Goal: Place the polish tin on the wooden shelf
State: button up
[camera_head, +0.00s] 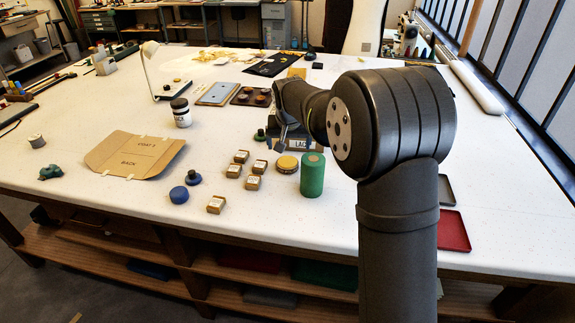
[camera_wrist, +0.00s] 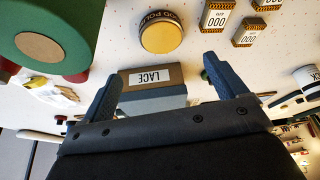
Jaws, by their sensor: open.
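The polish tin (camera_head: 287,164) is a round tin with a yellow top, on the white table left of a green cylinder. In the wrist view the tin (camera_wrist: 161,36) shows its yellow face and a dark side with partly readable lettering. My gripper (camera_wrist: 160,70) is open, with nothing held between its two fingers. The tin lies apart from it, beyond the fingertips. In the head view my gripper (camera_head: 281,134) is behind the tin and partly hidden by my arm. A wooden shelf (camera_head: 104,243) runs below the tabletop.
A green cylinder (camera_head: 312,176) stands close to the tin. A box labelled LACE (camera_wrist: 152,78) shows between my fingers' lines. Several small labelled boxes (camera_head: 234,171) stand left of the tin. Folders and bins occupy parts of the lower shelf.

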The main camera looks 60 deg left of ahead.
aim_at(287, 161)
jog(key=x, duration=0.3)
jog(key=shift+w+a+f, duration=0.1)
jog(key=shift+a+f, duration=0.05)
jog(key=shift+f, duration=0.15)
jog(key=x, duration=0.5)
jog(key=shift+s+f, duration=0.15)
jog(key=shift+s, duration=0.1)
jog(key=shift+c, duration=0.4)
